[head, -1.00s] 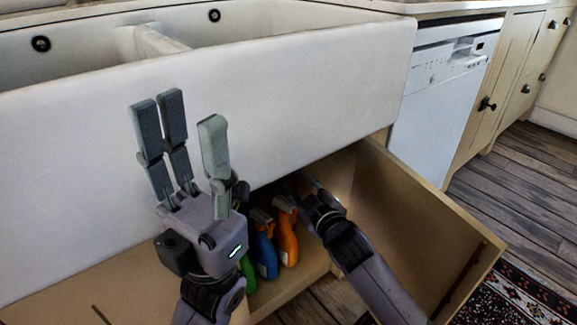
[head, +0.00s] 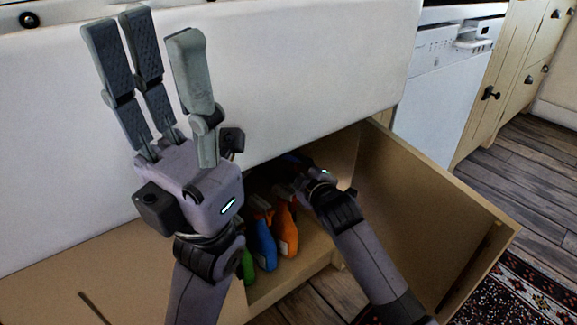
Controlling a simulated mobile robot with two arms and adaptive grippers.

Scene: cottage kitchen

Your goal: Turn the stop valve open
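No stop valve can be made out in the head view; the inside of the cabinet under the sink is dark and partly covered by my arms. My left gripper (head: 160,80) is raised in front of the white sink, fingers pointing up and spread apart, with nothing between them. My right gripper (head: 296,165) reaches into the cabinet opening below the sink. Its fingers are in shadow and mostly hidden, so I cannot tell whether they are open or hold anything.
Green (head: 248,266), blue (head: 264,243) and orange (head: 286,231) bottles stand in the cabinet just left of my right arm. An open wooden door (head: 430,220) bounds the right side. The sink front (head: 300,70) overhangs above. A white dishwasher (head: 440,85) stands beyond.

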